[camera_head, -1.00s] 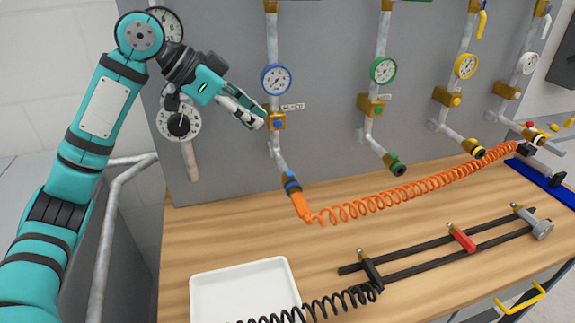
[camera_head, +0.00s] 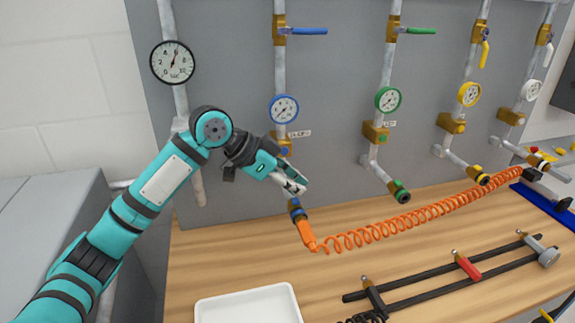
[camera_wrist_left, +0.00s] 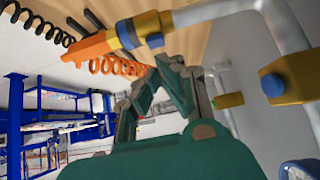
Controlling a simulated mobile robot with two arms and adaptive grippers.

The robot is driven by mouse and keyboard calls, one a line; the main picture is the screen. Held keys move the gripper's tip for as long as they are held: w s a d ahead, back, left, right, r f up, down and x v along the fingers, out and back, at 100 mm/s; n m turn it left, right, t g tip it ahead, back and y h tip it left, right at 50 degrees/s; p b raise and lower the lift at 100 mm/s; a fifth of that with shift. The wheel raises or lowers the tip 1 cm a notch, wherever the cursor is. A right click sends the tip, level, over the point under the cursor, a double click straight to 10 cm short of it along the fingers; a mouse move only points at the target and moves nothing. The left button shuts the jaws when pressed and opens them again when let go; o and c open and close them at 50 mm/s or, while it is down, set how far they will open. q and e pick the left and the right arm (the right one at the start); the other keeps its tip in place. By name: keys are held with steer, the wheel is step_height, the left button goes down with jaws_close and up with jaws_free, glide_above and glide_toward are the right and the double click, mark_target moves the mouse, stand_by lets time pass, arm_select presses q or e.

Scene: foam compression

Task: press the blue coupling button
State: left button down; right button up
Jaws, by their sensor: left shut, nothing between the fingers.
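The blue-ringed coupling (camera_head: 297,208) is at the lower end of the blue line's pipe, with an orange hose plug (camera_head: 307,234) in it. In the left wrist view the coupling (camera_wrist_left: 127,34) is at the upper left, with a small blue button (camera_wrist_left: 155,41) on its side. That button cannot be made out in the head view. My left gripper (camera_head: 302,188) is shut and empty, just above the coupling in the head view. In the left wrist view my left gripper (camera_wrist_left: 168,68) points up below the coupling, apart from it. My right gripper is out of view.
A brass block with a blue knob (camera_wrist_left: 273,85) sits higher on the same pipe, beside my left arm. An orange coiled hose (camera_head: 400,220) crosses the wooden bench. A white tray (camera_head: 248,304) and a black rail clamp (camera_head: 420,294) are at the front.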

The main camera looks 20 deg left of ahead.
arm_select(q)
steer(key=shift+f, duration=0.55)
